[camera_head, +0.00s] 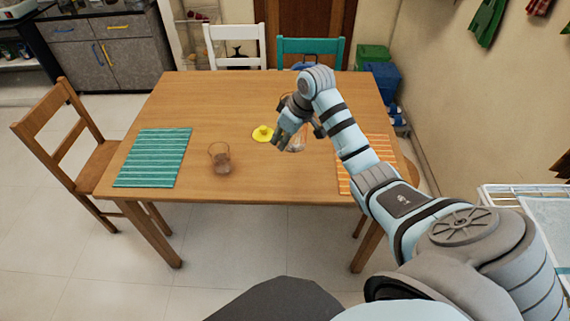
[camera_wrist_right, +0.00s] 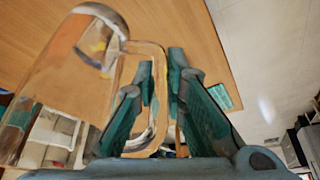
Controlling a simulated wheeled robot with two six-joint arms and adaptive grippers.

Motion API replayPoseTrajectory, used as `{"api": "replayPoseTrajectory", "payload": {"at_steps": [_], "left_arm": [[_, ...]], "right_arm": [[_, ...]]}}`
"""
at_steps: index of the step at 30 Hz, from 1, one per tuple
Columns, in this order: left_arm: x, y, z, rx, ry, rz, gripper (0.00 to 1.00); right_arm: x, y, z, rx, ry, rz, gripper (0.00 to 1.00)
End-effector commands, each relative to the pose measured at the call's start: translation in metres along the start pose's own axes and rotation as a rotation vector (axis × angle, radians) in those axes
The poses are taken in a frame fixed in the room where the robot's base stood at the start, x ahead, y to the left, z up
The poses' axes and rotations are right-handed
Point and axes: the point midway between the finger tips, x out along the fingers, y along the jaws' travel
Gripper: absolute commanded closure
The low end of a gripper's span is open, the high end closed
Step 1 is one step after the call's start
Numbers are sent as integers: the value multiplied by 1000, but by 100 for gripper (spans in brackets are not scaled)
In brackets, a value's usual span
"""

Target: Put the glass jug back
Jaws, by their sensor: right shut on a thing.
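The clear glass jug (camera_wrist_right: 75,75) fills the left of the right wrist view. Its looped handle (camera_wrist_right: 152,60) passes between the green finger pads of my right gripper (camera_wrist_right: 158,85), which is shut on it. In the head view the jug (camera_head: 297,145) is small and partly hidden by my right gripper (camera_head: 284,138), over the middle right of the wooden table (camera_head: 230,100). I cannot tell whether its base touches the table. My left gripper is not in view.
A yellow saucer with a yellow piece on it (camera_head: 262,134) lies just left of my right gripper. A see-through glass vessel (camera_head: 221,160) stands nearer the front. A teal striped mat (camera_head: 153,157) lies left, an orange striped mat (camera_head: 343,178) right. Chairs surround the table.

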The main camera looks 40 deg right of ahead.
Motion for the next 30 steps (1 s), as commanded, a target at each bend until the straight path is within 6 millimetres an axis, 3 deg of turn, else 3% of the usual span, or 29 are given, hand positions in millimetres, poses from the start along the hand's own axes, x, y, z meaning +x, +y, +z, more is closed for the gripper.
{"api": "replayPoseTrajectory", "payload": {"at_steps": [3,6,15,25,26,27,30], "left_arm": [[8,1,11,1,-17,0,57],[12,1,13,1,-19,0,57],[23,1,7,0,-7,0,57],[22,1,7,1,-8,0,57],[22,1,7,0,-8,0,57],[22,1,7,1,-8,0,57],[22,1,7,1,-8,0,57]], "right_arm": [[41,-1,18,1,-2,-1,100],[64,-1,27,1,0,1,100],[109,-2,45,1,1,1,100],[114,-1,47,0,3,3,100],[115,-2,48,1,0,2,85],[114,-2,48,1,0,2,79],[114,-2,48,1,0,2,68]]}}
